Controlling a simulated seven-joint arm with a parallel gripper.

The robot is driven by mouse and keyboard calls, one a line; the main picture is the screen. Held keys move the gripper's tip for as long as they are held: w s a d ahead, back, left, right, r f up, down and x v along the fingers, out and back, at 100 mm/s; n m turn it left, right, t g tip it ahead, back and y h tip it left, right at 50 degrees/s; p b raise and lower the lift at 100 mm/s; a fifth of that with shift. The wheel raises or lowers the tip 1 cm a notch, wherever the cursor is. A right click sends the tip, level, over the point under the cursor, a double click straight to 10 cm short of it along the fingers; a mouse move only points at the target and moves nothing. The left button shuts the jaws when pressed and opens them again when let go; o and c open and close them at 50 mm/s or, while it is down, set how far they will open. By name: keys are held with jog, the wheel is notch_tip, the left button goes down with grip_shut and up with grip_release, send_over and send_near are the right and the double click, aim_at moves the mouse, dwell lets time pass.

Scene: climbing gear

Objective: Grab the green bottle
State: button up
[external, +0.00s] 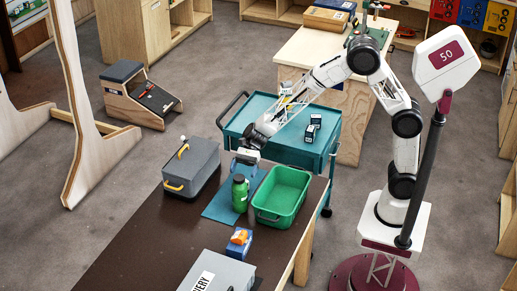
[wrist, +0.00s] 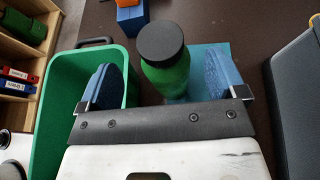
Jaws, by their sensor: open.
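The green bottle (external: 239,195) with a black cap stands upright on a blue mat (external: 221,207) on the dark table. My gripper (external: 246,162) is just above and behind the bottle in the external view. In the wrist view my gripper (wrist: 159,82) is open, with one blue finger pad on each side. I see no contact between the pads and the bottle.
A green bin (external: 281,196) stands close to the right of the bottle. A grey case (external: 191,167) with yellow handles stands to the left. A blue box with an orange item (external: 238,240) and a grey box (external: 217,272) are nearer the front. Bare table (external: 150,225) lies front left.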

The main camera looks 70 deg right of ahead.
aim_at(239, 179)
jog(key=shift+x, duration=2.4)
jog(key=c, duration=1.4)
